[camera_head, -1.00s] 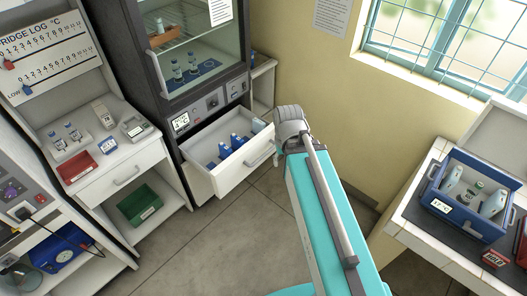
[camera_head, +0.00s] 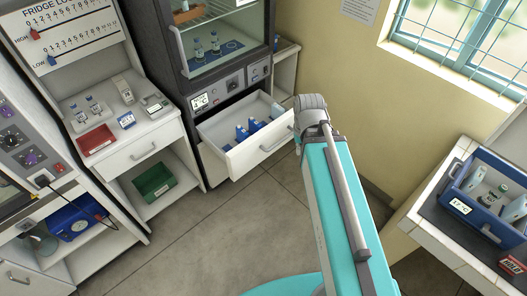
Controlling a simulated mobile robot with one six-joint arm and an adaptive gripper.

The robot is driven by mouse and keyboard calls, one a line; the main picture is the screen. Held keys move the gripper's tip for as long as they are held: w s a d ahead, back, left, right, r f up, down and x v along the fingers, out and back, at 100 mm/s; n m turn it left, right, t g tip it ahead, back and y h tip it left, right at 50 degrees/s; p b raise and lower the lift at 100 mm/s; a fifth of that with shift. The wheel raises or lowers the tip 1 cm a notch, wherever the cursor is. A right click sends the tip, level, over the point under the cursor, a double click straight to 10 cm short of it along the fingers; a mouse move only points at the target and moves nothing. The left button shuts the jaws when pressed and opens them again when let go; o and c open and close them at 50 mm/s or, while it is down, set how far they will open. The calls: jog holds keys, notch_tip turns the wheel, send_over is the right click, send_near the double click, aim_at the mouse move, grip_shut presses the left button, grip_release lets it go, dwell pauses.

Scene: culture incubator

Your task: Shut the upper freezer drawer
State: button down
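A white freezer drawer (camera_head: 262,157) is pulled well out of the dark grey cabinet (camera_head: 212,170), below the control panel. Its grey bar handle (camera_head: 277,140) is on the front face. Several blue items (camera_head: 254,126) lie inside. My arm's grey wrist (camera_head: 312,112) is just right of the drawer's front corner. My gripper (camera_head: 298,142) is mostly hidden by the wrist; only a small part shows near the right end of the drawer front. Its fingers cannot be made out, and I cannot tell whether it touches the drawer.
Above the drawer is a glass-fronted fridge (camera_head: 215,50) with vials. A white bench (camera_head: 140,145) with a red tray (camera_head: 95,140) stands left, a green bin (camera_head: 154,180) beneath. A blue cool box (camera_head: 478,205) sits on the right counter. Floor (camera_head: 205,240) ahead is clear.

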notch_tip(320, 180, down, 2)
jog(key=shift+f+b, duration=0.2)
jog(key=shift+b, duration=0.55)
jog(key=shift+a, duration=0.1)
